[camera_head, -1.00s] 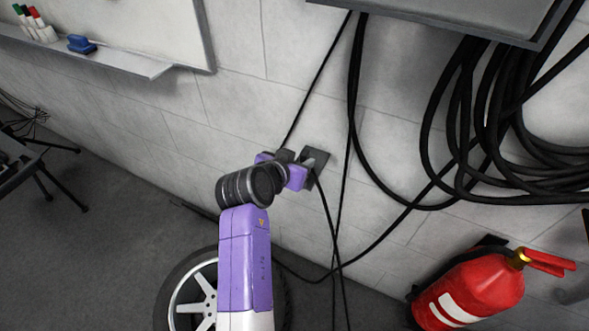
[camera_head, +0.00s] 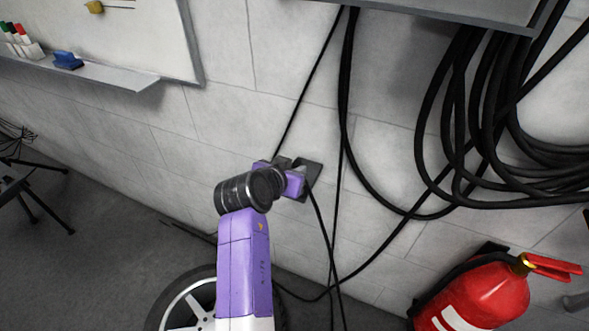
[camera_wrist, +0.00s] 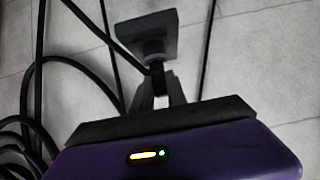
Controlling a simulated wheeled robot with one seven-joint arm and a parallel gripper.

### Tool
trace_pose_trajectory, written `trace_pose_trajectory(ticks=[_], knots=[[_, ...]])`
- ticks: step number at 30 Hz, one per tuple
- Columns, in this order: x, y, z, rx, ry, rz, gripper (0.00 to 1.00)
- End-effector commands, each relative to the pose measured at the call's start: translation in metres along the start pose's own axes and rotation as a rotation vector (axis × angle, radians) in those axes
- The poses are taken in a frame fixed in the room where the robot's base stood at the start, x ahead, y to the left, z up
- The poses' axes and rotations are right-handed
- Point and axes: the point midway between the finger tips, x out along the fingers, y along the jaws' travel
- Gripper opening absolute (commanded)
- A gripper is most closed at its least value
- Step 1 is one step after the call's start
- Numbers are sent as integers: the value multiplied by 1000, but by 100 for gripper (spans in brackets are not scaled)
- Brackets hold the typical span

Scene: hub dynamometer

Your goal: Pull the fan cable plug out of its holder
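The holder (camera_head: 312,176) is a small dark grey block on the wall; in the wrist view it shows as a square plate with a narrower body (camera_wrist: 147,45). The fan cable plug (camera_wrist: 157,78) is a small black piece just below the holder body, between my fingertips. My gripper (camera_wrist: 158,86), purple with dark fingers, has both fingers closed in on the plug; it also shows in the head view (camera_head: 298,172), right at the holder. The plug appears to be still at the holder; the exact contact is too dark to tell. My arm partly hides the gripper in the head view.
Thin black cables (camera_head: 334,230) hang down the wall beside the holder. A thick coil of black cable (camera_head: 465,130) hangs to the right. A red fire extinguisher (camera_head: 480,300) stands at lower right. A wheel (camera_head: 185,305) is below my arm.

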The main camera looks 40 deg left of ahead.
Motion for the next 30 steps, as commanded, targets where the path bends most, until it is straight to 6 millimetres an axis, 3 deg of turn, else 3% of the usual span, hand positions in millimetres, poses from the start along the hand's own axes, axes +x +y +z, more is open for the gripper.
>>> trace_pose_trajectory(ticks=[30], knots=[[-7, 0, -10, -1, 0, 0, 0]])
